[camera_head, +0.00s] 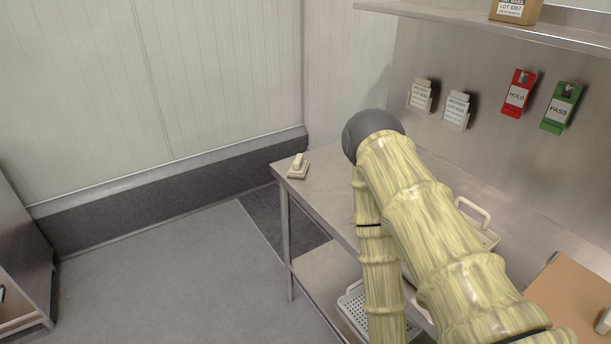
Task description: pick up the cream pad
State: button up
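A small cream pad (297,173) with a raised grip on top lies near the far left corner of the steel table (325,185). Nothing covers it. My arm crosses the right half of the view, bends at a dark grey joint, and comes back down toward the bottom edge. My gripper is not in view, so I cannot tell its state or what it may hold.
A pale tray with a handle (474,212) is partly hidden behind my arm. A perforated tray (352,312) sits on the lower shelf. A cardboard box (573,296) is at the lower right. Red (518,94) and green (562,107) tags hang on the wall. Floor at left is clear.

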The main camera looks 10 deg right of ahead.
aim_at(299, 167)
jog(key=z, duration=0.25)
jog(key=k, duration=0.2)
jog(key=u, duration=1.35)
jog(key=i, duration=1.15)
jog(key=z, duration=0.5)
